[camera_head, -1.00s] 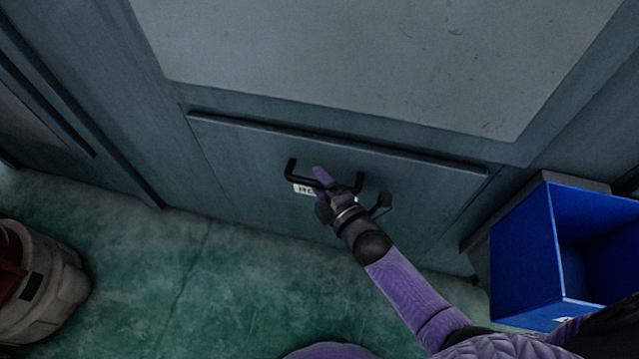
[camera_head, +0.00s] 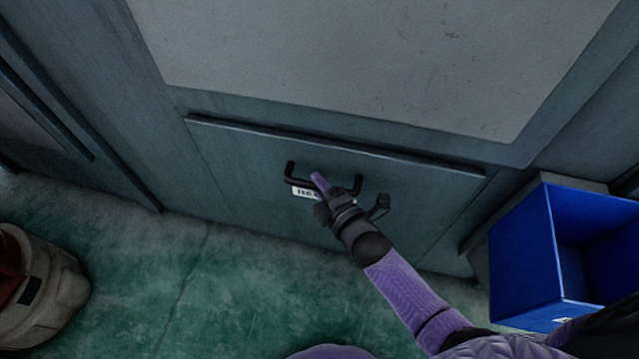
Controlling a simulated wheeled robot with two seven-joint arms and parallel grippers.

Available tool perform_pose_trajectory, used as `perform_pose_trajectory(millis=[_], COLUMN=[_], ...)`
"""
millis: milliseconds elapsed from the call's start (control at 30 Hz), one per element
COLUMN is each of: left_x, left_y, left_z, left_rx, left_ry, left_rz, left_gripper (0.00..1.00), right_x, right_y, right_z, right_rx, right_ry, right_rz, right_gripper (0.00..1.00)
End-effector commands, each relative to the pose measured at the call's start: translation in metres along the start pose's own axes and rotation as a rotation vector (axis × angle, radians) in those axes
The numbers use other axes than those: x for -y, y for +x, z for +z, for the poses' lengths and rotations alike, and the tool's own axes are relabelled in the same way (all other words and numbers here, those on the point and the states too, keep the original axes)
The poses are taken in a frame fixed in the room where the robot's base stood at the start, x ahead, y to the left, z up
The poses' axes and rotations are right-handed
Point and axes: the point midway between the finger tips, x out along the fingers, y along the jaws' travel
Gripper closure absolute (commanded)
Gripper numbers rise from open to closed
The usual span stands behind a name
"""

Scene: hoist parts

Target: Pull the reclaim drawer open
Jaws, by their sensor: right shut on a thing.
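The reclaim drawer (camera_head: 240,170) is a dark grey-green front panel set low in the cabinet, with a lip along its top edge. Its black bar handle (camera_head: 291,172) is at the middle of the front. A white label (camera_head: 303,193) below the handle is partly hidden by my gripper. My left gripper is not in view.
A blue open bin (camera_head: 525,250) stands at the right, close to my right arm. A beige and red container (camera_head: 45,290) stands on the green floor (camera_head: 180,270) at the lower left. The floor between them, in front of the drawer, looks clear.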

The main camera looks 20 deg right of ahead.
Motion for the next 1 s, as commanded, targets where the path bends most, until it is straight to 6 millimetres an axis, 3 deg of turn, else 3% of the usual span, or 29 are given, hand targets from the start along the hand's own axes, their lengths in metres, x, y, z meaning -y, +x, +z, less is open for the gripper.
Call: perform_pose_trajectory(millis=[1000], left_x=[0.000], left_y=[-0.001], left_z=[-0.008], left_rx=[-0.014], left_ry=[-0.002], left_rz=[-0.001], left_gripper=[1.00], right_x=[0.001], right_y=[-0.002], right_z=[-0.002], right_rx=[0.000], right_ry=[0.000], right_rz=[-0.003], right_gripper=[1.00])
